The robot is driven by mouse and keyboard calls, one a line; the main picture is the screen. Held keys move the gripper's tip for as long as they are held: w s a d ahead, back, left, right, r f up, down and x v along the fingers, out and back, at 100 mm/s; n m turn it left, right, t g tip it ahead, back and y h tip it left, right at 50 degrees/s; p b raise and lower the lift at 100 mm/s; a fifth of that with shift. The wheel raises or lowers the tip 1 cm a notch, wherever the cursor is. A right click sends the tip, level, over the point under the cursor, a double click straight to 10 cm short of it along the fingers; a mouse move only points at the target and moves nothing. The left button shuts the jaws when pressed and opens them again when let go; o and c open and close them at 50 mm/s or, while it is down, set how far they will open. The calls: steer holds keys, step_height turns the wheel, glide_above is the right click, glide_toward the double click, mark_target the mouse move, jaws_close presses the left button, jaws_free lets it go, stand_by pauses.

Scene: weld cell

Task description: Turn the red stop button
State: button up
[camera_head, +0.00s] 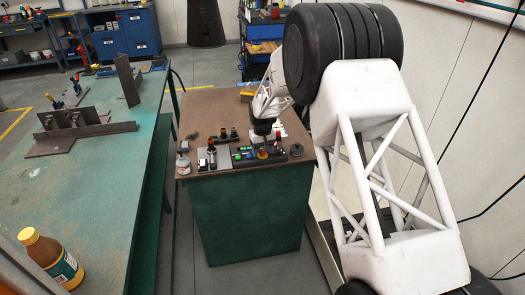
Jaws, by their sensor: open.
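A small black control box (281,157) lies on the brown top of a green cabinet. It carries green and blue buttons and a small lit green display. The red stop button (262,155) is on this box, to the right of the blue button, and looks small and orange-red. My gripper (263,142) is open and points down just above the red button. From this view I cannot tell whether the fingers are around it or touching it. The fingertips are small and partly merge with the dark box.
Several small dark-topped items (211,152) stand left of the box, with a round grey item (183,165) at the cabinet's left edge. A yellow-capped bottle (50,260) and metal parts are on the green table (110,185) at left. My arm fills the right side.

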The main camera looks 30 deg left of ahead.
steer(key=shift+r, duration=3.9)
